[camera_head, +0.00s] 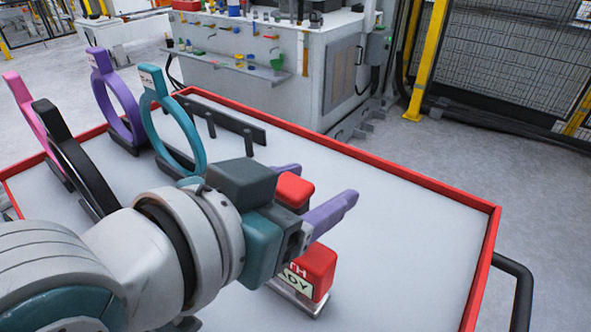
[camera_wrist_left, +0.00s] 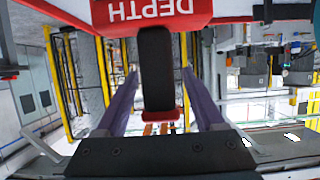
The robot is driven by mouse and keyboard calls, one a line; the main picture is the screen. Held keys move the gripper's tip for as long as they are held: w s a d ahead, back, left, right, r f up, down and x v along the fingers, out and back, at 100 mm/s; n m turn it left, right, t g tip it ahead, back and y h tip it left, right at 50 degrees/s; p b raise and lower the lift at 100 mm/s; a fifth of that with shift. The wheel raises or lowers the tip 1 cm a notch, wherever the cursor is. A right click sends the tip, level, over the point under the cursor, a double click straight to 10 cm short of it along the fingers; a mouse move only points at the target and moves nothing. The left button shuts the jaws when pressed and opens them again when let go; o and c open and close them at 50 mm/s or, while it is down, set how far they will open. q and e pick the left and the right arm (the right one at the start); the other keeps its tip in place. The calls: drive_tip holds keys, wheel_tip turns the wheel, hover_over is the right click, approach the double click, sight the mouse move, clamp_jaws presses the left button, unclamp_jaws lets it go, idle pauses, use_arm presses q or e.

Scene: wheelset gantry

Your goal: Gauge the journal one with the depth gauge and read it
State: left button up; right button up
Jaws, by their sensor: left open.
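The depth gauge (camera_head: 318,270) has a red body with a partly hidden label reading "ADY" and stands on a metal foot on the cart top. Its red cap (camera_head: 294,189) shows between my fingers. In the left wrist view its red body (camera_wrist_left: 150,12) reads "DEPTH", and a black handle (camera_wrist_left: 156,68) runs between my fingers. My left gripper (camera_head: 318,189) has purple fingers, open, one on each side of the handle; gaps show on both sides in the left wrist view (camera_wrist_left: 162,102). My gripper hides part of the gauge. I see no journal. My right gripper is out of view.
Pink (camera_head: 24,103), black (camera_head: 75,155), purple (camera_head: 118,100) and teal (camera_head: 172,125) rings stand at the cart's left. A dark pegged rail (camera_head: 225,120) lies behind them. The red-rimmed cart top (camera_head: 410,225) is clear on the right. A workbench (camera_head: 270,80) stands beyond.

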use_arm(q)
clamp_jaws()
idle(0.5)
idle(0.9)
